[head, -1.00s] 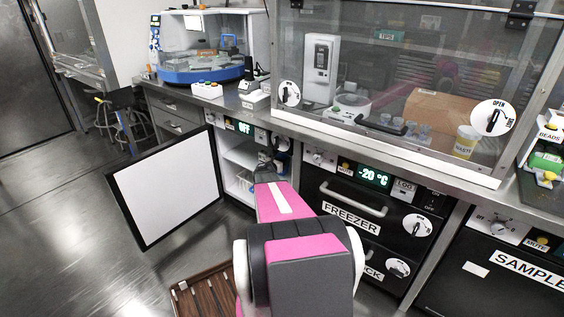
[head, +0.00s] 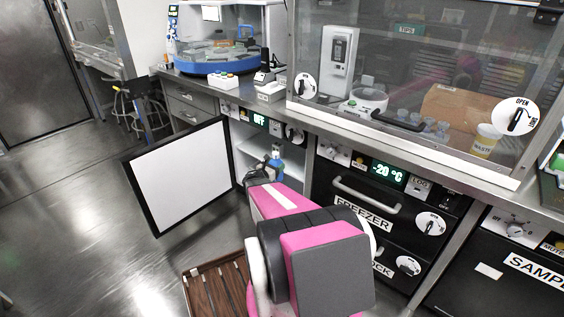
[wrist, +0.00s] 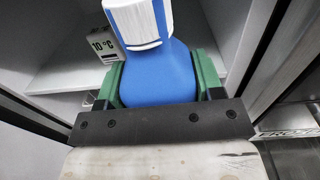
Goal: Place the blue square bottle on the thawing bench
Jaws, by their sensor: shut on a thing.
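The blue bottle (wrist: 158,75) with a ribbed white cap fills the middle of the wrist view. The green fingers of my gripper (wrist: 158,88) are shut on it, one on each side. In the head view the bottle (head: 275,163) shows small, just above my gripper (head: 270,172), at the mouth of the open white cabinet (head: 235,132). The bottle's lower part is hidden behind the gripper. I cannot tell which surface is the thawing bench.
The cabinet door (head: 185,185) stands wide open to the left. A freezer (head: 365,205) reading -20 °C is to the right. A glass-fronted hood (head: 420,80) and a blue-based machine (head: 215,58) stand on the counter above.

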